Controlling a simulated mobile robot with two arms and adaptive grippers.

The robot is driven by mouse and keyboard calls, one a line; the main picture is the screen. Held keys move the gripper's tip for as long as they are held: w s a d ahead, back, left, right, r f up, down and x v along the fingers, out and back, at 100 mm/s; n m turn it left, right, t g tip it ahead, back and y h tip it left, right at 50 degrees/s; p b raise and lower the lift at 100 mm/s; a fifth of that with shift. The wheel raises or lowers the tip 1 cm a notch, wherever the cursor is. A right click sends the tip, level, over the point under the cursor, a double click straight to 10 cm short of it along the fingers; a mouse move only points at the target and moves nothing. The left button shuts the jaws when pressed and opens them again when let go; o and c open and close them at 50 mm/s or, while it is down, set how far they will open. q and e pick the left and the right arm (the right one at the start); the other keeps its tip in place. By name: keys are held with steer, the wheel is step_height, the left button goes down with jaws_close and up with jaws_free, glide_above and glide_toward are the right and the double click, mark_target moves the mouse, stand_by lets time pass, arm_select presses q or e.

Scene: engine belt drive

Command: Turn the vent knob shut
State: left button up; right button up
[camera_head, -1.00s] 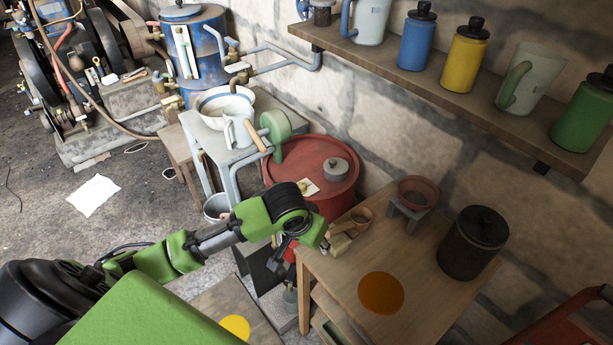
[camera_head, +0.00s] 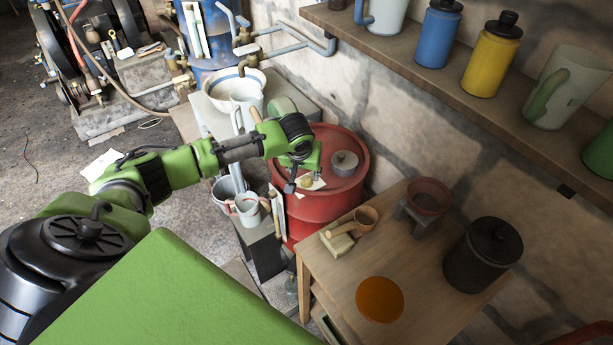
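The red drum (camera_head: 322,213) stands beside the wooden table, at the middle of the head view. On its top are a small brass-coloured knob (camera_head: 307,182), on a pale patch, and a larger grey round cap (camera_head: 344,163). The small brass one looks like the vent knob, but I cannot be sure. My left gripper (camera_head: 293,185) points down over the near left part of the drum top, just left of the brass knob. Whether it touches the knob, and how far its fingers are apart, I cannot tell. My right gripper is not in view.
A pitcher (camera_head: 248,209) stands left of the drum. A shelf (camera_head: 440,88) runs above.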

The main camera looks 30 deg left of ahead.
mark_target(306, 179)
arm_select(q)
steer(key=x, duration=0.3)
steer(key=shift+w, duration=0.1)
steer(key=shift+w+f, duration=0.15)
steer(key=shift+f, duration=0.35)
steer(key=shift+w+a+f, duration=0.1)
steer(key=shift+f, duration=0.1)
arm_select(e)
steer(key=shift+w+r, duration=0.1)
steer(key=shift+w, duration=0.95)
arm_select(q)
jaws_close()
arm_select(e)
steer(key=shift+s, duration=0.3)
